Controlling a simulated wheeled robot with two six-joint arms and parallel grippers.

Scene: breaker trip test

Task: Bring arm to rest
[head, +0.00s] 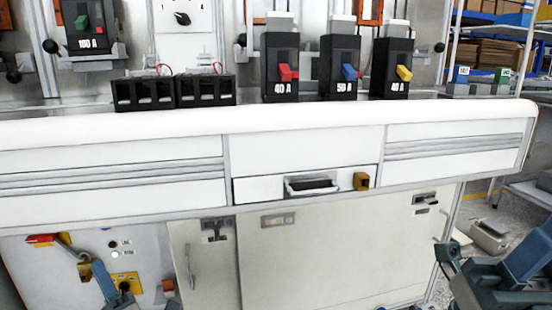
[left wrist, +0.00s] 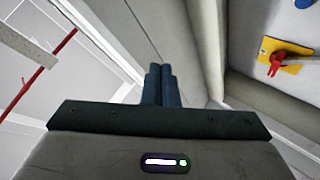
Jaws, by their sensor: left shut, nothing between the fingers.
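My left gripper (head: 104,280) is at the bottom left of the head view, low in front of the white panel below the counter. In the left wrist view its two blue fingers (left wrist: 158,82) are together, with nothing between them. My right gripper cannot be made out; parts of my own blue-grey arm show at the bottom right of the head view. Three black breakers stand on the counter (head: 300,114): one with a red lever (head: 286,73), one with a blue lever (head: 349,72) and one with a yellow lever (head: 404,73).
A red-handled switch (head: 42,240) is on the lower left panel. A yellow plate (left wrist: 284,56) with a red handle shows in the left wrist view. Shelves stand at the far right.

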